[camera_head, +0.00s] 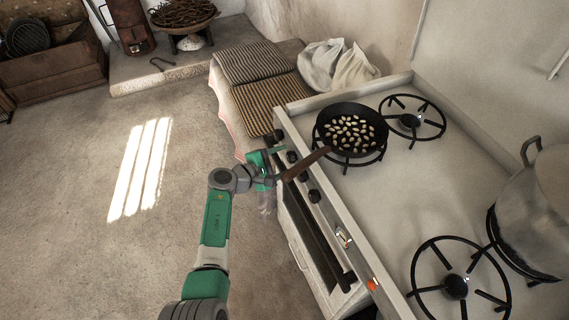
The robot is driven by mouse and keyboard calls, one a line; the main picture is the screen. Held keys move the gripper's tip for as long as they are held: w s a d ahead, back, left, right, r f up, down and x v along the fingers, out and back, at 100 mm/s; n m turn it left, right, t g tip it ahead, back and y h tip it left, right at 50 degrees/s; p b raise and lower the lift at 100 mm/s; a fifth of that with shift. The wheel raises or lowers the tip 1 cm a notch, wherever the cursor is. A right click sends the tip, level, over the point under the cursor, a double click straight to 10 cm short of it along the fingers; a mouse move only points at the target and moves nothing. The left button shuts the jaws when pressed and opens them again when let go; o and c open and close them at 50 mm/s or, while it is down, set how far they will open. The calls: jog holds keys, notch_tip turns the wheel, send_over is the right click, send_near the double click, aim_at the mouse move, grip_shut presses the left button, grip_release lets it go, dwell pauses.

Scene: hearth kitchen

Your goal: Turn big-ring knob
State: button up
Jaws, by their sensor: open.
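The white stove's front panel (333,229) carries a row of knobs. Dark knobs show at the far end (292,157), in the middle (303,176) and nearer (314,196). I cannot tell from markings which one is the big-ring knob. My gripper (278,164) is open, beside the far knobs at the panel's front. Its green fingers point toward the panel. The picture is too small to tell whether a finger touches a knob. Part of the panel's far end is hidden behind the gripper and pan handle.
A black pan (352,127) with pale pieces stands on a far burner, its wooden handle (307,163) reaching over the panel near my gripper. A large pot (533,215) stands at right. Another burner (459,284) is bare. Striped cushions (256,62) lie beyond the stove. Left floor is clear.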

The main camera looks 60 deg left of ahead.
jog(key=shift+w+a, duration=0.1)
jog(key=shift+w, duration=0.35)
jog(key=c, duration=1)
